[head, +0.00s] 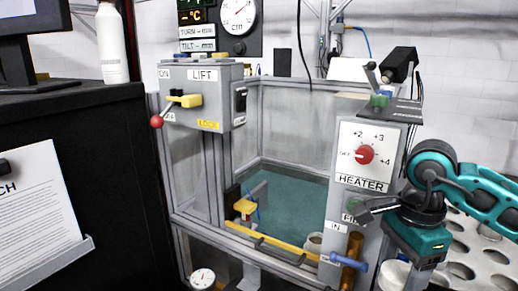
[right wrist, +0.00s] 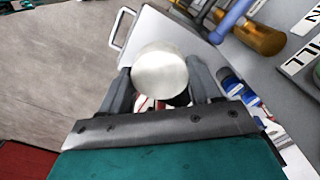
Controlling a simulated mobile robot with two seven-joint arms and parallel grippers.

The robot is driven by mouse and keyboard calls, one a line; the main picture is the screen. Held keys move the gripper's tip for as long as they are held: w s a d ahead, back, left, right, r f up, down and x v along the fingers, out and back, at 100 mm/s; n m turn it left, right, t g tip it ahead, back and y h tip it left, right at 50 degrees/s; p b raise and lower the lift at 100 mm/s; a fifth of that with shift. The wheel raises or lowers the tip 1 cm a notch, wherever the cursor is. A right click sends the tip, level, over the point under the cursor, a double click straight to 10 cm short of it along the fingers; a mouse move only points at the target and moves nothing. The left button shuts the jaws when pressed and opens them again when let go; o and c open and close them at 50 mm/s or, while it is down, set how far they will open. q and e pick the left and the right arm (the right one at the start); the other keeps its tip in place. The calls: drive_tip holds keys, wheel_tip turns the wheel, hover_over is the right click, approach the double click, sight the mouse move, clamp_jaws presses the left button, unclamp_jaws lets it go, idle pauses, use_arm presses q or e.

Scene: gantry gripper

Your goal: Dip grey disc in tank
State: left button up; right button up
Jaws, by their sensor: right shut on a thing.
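The tank (head: 262,165) is a grey-framed box with clear walls and blue-green liquid (head: 290,205) inside, in the middle of the head view. My right gripper (head: 412,274) is low at the right, outside the tank and beside the heater panel. It is shut on a pale grey round thing (head: 394,274), seemingly the grey disc. In the right wrist view the disc's flat, shiny round face (right wrist: 160,75) sits between the two dark fingers. Its lower part is hidden. A small yellow holder (head: 245,206) stands inside the tank's left side. My left gripper is not in view.
The LIFT box (head: 202,95) has a red-knobbed lever (head: 157,122). The heater panel (head: 360,165) stands between my right gripper and the tank. A blue handle (head: 375,265) and an amber handle (head: 352,258) stick out close by. A yellow bar (head: 270,242) crosses the tank front.

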drive_tip(key=n, duration=0.1)
drive_tip(key=a+n, duration=0.1)
drive_tip(key=n, duration=0.2)
drive_tip(key=shift+a+f, duration=0.2)
drive_tip(key=shift+f, duration=0.1)
drive_tip(key=n, duration=0.3)
drive_tip(key=a+n, duration=0.1)
drive_tip(key=shift+a+f, duration=0.1)
drive_tip(key=shift+f, duration=0.2)
use_arm(q)
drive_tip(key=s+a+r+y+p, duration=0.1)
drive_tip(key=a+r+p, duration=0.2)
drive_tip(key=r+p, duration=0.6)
drive_tip(key=p, duration=0.5)
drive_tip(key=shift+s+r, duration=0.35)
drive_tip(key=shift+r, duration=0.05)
use_arm(e)
wheel_tip(320, 180, up, 10)
drive_tip(key=a+n, duration=0.2)
drive_tip(key=n, duration=0.6)
drive_tip(key=shift+s+r, duration=0.15)
drive_tip(key=shift+s, duration=0.25)
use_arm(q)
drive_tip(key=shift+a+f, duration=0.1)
